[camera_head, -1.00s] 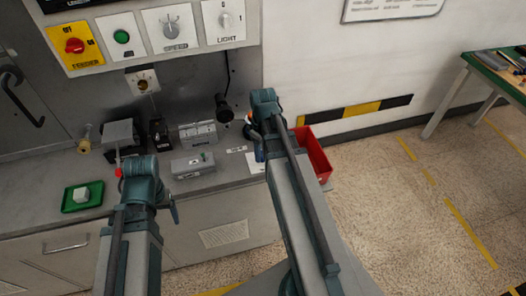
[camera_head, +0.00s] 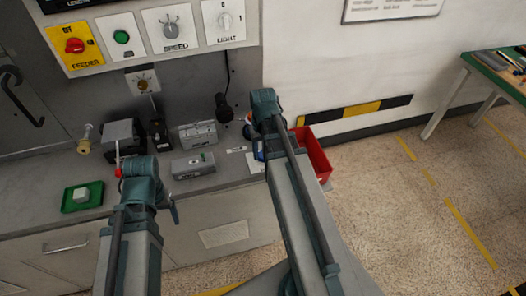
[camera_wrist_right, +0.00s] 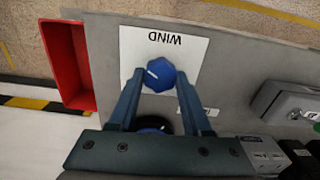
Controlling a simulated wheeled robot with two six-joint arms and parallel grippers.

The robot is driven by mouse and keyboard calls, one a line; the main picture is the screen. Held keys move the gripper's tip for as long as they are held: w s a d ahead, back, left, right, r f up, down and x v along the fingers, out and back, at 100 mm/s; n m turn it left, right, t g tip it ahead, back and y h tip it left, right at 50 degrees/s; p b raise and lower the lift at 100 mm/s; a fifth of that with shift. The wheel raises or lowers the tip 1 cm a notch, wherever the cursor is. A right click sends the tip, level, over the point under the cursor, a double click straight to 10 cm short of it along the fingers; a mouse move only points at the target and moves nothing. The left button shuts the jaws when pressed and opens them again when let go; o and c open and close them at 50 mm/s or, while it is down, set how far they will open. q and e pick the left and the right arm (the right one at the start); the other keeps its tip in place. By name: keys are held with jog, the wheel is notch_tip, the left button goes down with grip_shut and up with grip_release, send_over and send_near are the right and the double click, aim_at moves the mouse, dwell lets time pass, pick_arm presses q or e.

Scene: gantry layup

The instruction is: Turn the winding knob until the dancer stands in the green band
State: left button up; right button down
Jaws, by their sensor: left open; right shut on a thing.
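The winding knob (camera_wrist_right: 158,74) is blue, with a white pointer line, on a white plate marked WIND in the right wrist view. My right gripper (camera_wrist_right: 159,80) has a finger on each side of the knob and is shut on it. In the head view my right arm hides most of this spot. My left gripper (camera_head: 173,209) is open and empty in front of the bench, partly hidden by its own wrist. I cannot make out the dancer or its green band with certainty. A low grey box (camera_head: 193,165) on the bench has a small green mark.
A red bin (camera_head: 318,155) stands at the bench's right end, close to my right arm. A green tray (camera_head: 82,197) holds a pale block (camera_head: 81,195). A dark box (camera_head: 122,132) and a grey metal unit (camera_head: 198,135) stand at the back.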

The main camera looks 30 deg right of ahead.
dwell(0.4)
jog(key=shift+c, duration=1.7)
grip_release()
notch_tip(320, 180, up, 14)
jog(key=p, duration=1.4)
jog(key=shift+f, duration=0.15)
jog(key=s+a+f+n+b, duration=0.2)
jog(key=s+a+n, duration=0.1)
jog(key=a, duration=0.9)
jog(key=s+a+f+n+h+b, duration=0.1)
jog(key=s+a+f+n+b, duration=0.1)
jog(key=a, duration=1.1)
jog(key=shift+s+n, duration=0.5)
jog(key=shift+s, duration=0.7)
